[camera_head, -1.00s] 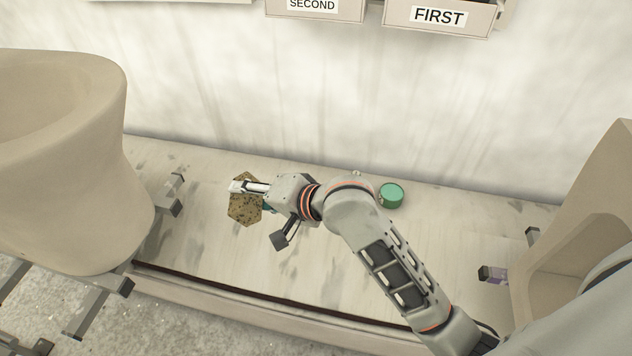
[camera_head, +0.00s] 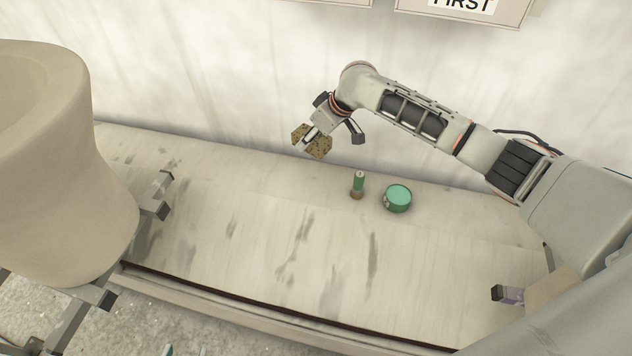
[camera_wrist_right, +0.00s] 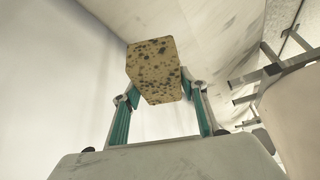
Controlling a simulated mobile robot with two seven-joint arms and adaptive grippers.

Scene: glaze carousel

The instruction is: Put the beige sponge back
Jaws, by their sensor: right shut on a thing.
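The beige sponge (camera_head: 320,148), speckled with dark spots, is held by my right gripper (camera_head: 312,138), whose arm comes in from the right in the head view. It appears to be above the back of the pale bench, near the wall. In the right wrist view the sponge (camera_wrist_right: 153,70) sits between the two teal-lined fingers of the gripper (camera_wrist_right: 155,95), which are shut on its sides. Part of the sponge is hidden behind the fingers in the head view. My left gripper is not seen.
On the pale bench (camera_head: 230,225) stand a green-topped round jar (camera_head: 397,198) and a slim green and brown piece (camera_head: 357,185). A large beige vessel (camera_head: 50,160) stands at the left. The bench's middle front is clear.

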